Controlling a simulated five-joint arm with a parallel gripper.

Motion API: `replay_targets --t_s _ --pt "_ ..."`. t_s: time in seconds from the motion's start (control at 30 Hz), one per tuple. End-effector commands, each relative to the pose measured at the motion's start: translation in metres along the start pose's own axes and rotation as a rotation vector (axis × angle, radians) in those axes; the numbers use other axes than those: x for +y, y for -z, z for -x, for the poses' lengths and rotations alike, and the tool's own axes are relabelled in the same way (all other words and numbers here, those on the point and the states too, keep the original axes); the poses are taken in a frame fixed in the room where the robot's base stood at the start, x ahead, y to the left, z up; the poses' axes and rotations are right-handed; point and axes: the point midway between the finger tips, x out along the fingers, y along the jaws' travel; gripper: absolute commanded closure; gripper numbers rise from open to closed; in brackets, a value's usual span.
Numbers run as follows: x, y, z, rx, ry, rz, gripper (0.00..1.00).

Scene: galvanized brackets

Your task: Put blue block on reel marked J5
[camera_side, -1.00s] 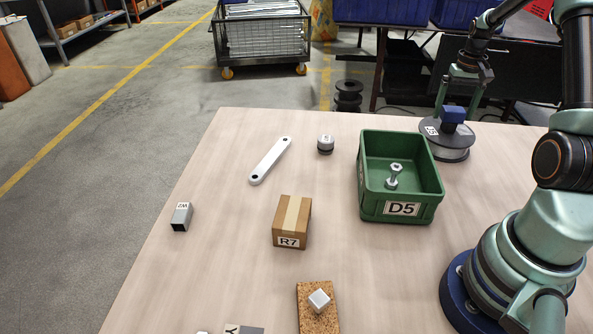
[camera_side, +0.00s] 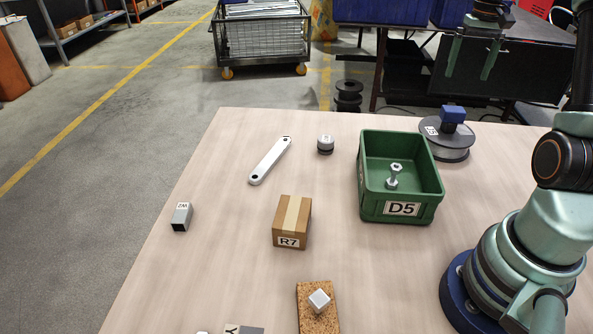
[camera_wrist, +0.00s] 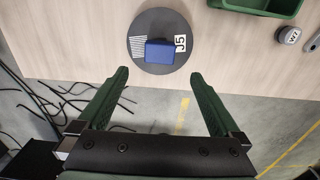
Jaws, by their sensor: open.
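The blue block (camera_side: 452,114) rests on top of the dark reel (camera_side: 459,142) at the far right of the table. In the wrist view the blue block (camera_wrist: 159,52) lies on the round face of the reel (camera_wrist: 150,18), beside a white label reading J5 (camera_wrist: 180,43). My gripper (camera_side: 468,75) is raised above the reel, apart from the block. Its two green fingers are spread and empty, as the wrist view of my gripper (camera_wrist: 160,78) also shows.
A green bin marked D5 (camera_side: 370,205) with a bolt (camera_side: 394,176) in it stands left of the reel. A box marked R7 (camera_side: 283,228), a metal bar (camera_side: 270,161), a small weight (camera_side: 325,145) and a cork piece with a light cube (camera_side: 319,301) lie elsewhere. The table's left side has free room.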

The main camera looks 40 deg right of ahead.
Motion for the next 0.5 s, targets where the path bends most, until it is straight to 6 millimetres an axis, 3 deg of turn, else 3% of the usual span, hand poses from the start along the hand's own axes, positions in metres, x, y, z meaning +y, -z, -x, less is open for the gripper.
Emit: replay_targets --t_s 0.13,0.27,0.5 --pt "-0.021 -0.007 0.014 0.026 -0.001 0.041 0.0" --pt "-0.069 -0.029 0.034 0.086 0.001 0.136 0.0" --pt "-0.158 -0.106 0.061 0.225 0.032 0.361 0.0"
